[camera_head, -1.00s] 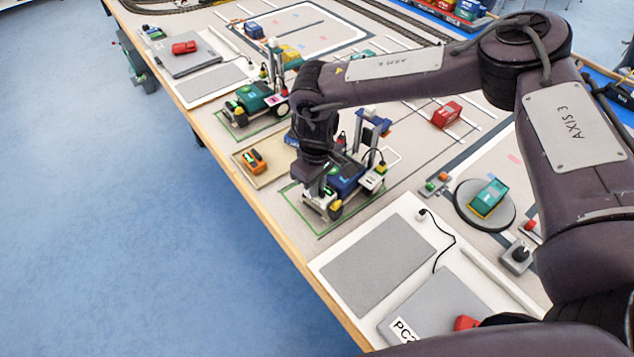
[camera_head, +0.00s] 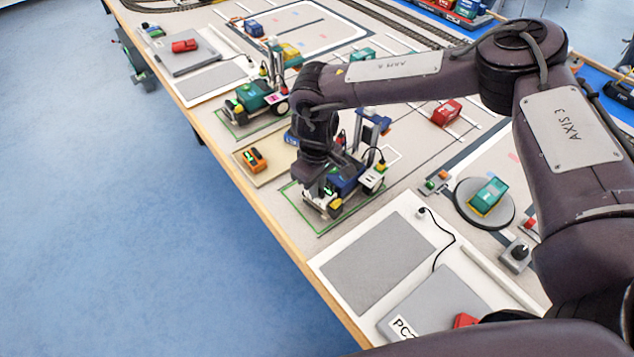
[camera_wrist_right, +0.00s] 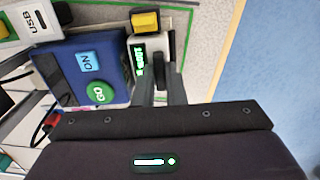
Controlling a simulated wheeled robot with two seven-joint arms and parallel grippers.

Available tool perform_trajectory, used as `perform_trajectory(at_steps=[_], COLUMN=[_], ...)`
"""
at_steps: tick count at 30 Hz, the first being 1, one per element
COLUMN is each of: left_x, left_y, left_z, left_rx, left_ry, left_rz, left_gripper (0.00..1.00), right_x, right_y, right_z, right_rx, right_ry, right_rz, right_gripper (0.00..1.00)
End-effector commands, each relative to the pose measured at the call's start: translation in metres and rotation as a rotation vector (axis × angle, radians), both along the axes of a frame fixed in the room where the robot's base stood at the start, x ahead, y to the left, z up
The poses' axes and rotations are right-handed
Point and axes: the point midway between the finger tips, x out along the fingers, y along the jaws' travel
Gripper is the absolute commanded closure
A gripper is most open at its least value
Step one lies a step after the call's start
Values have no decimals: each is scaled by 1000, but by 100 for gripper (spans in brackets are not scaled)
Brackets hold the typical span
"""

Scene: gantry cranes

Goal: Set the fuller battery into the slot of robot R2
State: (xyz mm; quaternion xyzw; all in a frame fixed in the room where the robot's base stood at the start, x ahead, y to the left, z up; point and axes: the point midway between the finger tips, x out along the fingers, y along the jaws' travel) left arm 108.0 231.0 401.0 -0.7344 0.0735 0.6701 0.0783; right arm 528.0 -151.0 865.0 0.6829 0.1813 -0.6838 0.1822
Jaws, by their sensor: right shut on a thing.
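My right gripper (camera_head: 322,188) is low over the front of a blue robot vehicle (camera_head: 346,178) standing in a green outline. In the right wrist view its fingers (camera_wrist_right: 160,85) are closed on a narrow dark thing (camera_wrist_right: 158,57), seemingly a battery, mostly hidden between them. Right beside it is a white part with a lit green display (camera_wrist_right: 139,60), then the blue body with a green GO button (camera_wrist_right: 100,93). An orange battery (camera_head: 254,159) with a green indicator lies on a tan tray (camera_head: 272,177). I cannot read which vehicle is R2. My left gripper is out of view.
A green robot vehicle (camera_head: 253,98) stands farther back. A grey-topped white board (camera_head: 378,262) and a grey panel (camera_head: 432,304) lie nearer. A turntable with a teal block (camera_head: 488,196) is at the right. Blue floor lies beyond the table's left edge.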

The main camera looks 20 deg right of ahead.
Motion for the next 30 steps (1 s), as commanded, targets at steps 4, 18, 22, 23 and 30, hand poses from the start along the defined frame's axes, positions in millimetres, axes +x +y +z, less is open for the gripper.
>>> perform_trajectory(at_steps=[4, 18, 22, 23, 30], left_x=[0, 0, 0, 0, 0], left_y=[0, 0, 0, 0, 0], left_z=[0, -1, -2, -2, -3], left_rx=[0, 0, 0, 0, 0], left_ry=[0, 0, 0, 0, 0], left_rz=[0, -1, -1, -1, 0], left_gripper=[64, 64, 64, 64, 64], right_x=[1, 1, 1, 1, 1], right_y=[0, 0, 0, 0, 0], right_z=[0, -1, -3, -3, -5], right_rx=[0, 1, 1, 1, 0], right_ry=[-1, -2, -2, -2, -2], right_rz=[0, 0, 0, 0, 0], right_gripper=[100, 100, 100, 100, 100])
